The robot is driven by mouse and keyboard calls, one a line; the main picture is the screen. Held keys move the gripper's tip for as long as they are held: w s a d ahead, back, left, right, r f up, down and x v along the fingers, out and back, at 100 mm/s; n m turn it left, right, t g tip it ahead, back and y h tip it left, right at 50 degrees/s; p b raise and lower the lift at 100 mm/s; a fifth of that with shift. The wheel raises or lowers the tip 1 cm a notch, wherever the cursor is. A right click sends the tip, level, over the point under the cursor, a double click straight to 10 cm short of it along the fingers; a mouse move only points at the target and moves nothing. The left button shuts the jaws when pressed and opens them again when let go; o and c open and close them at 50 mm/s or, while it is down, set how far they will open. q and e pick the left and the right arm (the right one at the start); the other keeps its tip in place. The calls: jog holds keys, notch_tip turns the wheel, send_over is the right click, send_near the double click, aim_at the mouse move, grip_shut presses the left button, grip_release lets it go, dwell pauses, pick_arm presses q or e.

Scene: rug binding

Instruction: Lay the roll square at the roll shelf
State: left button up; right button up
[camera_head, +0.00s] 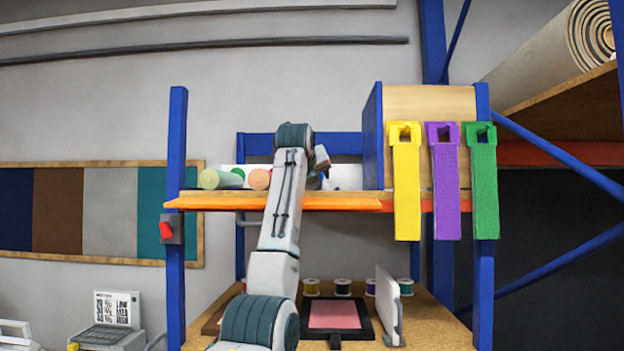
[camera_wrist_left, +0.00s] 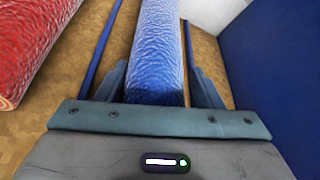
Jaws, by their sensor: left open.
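The roll shelf (camera_head: 350,202) has an orange front edge and runs between blue posts. My left arm reaches up over it, and my left gripper (camera_head: 320,165) is mostly hidden behind the arm. In the left wrist view my left gripper (camera_wrist_left: 158,75) is open, with one finger on each side of a blue textured roll (camera_wrist_left: 158,50). The blue roll lies on the wooden board, nearly in line with the fingers. A red roll (camera_wrist_left: 30,40) lies to its left, apart from it and more slanted. My right gripper is not in view.
A pale green roll (camera_head: 220,179) and a salmon roll end (camera_head: 259,179) show on the shelf left of my arm. A blue side panel (camera_wrist_left: 270,70) stands close on the right. Yellow (camera_head: 406,190), purple (camera_head: 445,190) and green (camera_head: 481,190) strips hang at the shelf's right.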

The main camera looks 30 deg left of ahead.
pick_arm(q)
jog(key=b+v, duration=0.3)
jog(key=shift+s+f, duration=0.15)
jog(key=shift+s, duration=0.25)
jog(key=b+v, duration=0.4)
jog(key=v, duration=0.3)
jog(key=shift+s+d+r, duration=0.2)
jog(key=shift+d+r, duration=0.1)
jog(key=shift+s+d+r, duration=0.1)
jog(key=shift+s+r, duration=0.1)
jog(key=shift+s, duration=0.15)
